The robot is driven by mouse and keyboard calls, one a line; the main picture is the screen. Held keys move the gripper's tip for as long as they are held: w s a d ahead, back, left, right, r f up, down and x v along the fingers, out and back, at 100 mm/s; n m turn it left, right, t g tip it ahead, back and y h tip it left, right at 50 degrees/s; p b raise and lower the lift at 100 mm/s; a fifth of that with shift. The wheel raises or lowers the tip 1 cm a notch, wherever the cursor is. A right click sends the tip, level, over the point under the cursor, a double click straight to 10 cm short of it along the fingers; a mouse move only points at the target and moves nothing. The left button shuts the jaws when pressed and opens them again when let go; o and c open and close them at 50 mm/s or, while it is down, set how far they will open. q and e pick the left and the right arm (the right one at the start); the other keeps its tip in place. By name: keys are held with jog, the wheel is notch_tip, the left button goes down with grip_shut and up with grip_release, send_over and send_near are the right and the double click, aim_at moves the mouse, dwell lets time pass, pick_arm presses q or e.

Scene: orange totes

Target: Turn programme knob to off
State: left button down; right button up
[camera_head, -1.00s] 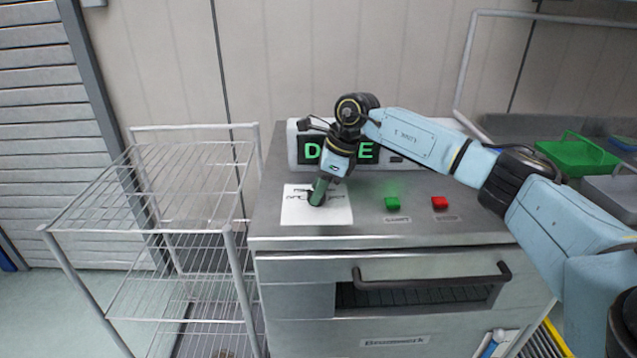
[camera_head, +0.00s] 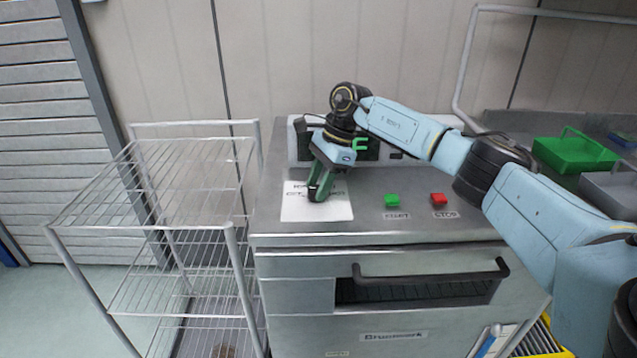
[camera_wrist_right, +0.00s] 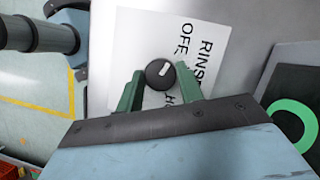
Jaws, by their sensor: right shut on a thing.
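The programme knob (camera_wrist_right: 160,74) is black and round with a white pointer mark. In the right wrist view it sits on a white label (camera_wrist_right: 195,45) with the words OFF and RINSE partly readable; other words are covered. My right gripper (camera_wrist_right: 158,85) has its green fingers on both sides of the knob, shut on it. In the head view the right gripper (camera_head: 318,190) comes down onto the white label (camera_head: 335,208) on the machine's top, and the knob is mostly hidden by the fingers. My left gripper is not in view.
A green START button (camera_head: 391,200) and a red STOP button (camera_head: 438,198) are right of the label. A display (camera_head: 305,147) stands behind, partly covered by my arm. A wire rack (camera_head: 165,180) is at left, a green tray (camera_head: 578,153) at right.

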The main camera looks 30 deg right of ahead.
jog(key=o, duration=1)
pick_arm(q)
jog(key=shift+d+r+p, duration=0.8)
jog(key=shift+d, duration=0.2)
pick_arm(e)
jog(key=v, duration=1.3)
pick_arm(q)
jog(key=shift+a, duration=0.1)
pick_arm(e)
jog(key=shift+d+r, duration=0.1)
